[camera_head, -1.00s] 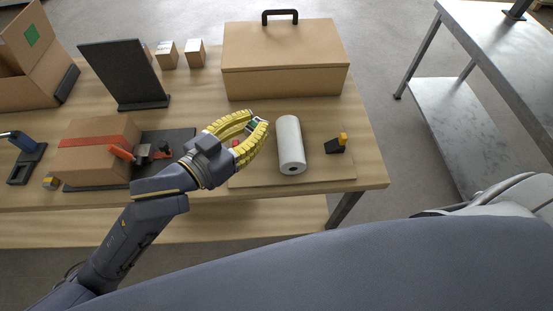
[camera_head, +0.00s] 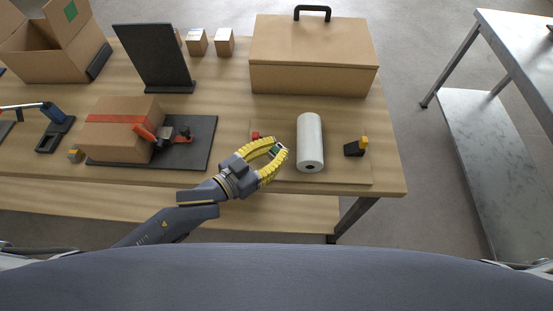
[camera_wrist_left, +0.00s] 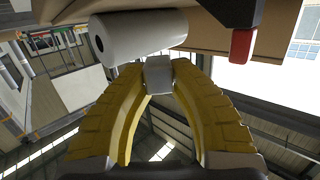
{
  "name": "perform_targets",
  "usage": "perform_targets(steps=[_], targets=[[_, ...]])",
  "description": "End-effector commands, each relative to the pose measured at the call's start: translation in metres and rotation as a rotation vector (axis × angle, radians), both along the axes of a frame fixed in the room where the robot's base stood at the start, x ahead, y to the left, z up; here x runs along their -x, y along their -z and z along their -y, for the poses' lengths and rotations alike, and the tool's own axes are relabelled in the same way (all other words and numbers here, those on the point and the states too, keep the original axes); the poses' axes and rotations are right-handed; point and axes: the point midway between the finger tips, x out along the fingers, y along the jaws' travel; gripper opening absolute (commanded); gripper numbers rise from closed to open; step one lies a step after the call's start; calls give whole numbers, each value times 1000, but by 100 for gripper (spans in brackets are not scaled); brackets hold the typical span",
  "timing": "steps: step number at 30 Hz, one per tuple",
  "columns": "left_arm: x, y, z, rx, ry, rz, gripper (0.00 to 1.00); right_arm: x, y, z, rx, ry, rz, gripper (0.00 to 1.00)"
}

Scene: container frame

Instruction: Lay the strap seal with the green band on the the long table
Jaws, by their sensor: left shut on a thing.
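My left gripper (camera_head: 279,152) is shut on a small pale grey piece with a green band, the strap seal (camera_head: 274,151). It is near the front edge of the wooden table, just left of the white roll. In the left wrist view, the grey end of the seal (camera_wrist_left: 159,75) shows between the yellow fingertips; its green band cannot be made out there. The long wooden table (camera_head: 225,115) fills the middle of the head view. A steel table (camera_head: 520,40) stands apart at the right. My right gripper is not in view.
A white roll (camera_head: 310,140), a red piece (camera_head: 255,136) and a black-and-yellow piece (camera_head: 356,147) are on a thin board (camera_head: 340,180). A large lidded box (camera_head: 315,80) stands behind. A taped carton (camera_head: 120,115) and a dark upright panel (camera_head: 153,58) stand left.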

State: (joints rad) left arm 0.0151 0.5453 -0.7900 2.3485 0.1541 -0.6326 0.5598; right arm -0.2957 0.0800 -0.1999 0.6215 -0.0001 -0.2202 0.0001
Motion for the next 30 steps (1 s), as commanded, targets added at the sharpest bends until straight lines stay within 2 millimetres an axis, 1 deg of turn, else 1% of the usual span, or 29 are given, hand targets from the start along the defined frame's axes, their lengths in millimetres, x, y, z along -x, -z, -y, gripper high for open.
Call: perform_targets(steps=[3,8,12,17,30], targets=[[0,9,0,1,1,-1,0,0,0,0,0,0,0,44],[0,15,1,1,2,-1,0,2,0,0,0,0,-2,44],[0,33,1,-1,2,-4,0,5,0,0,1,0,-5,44],[0,47,2,0,4,-1,0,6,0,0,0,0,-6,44],[0,51,2,1,5,-1,0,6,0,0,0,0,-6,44]])
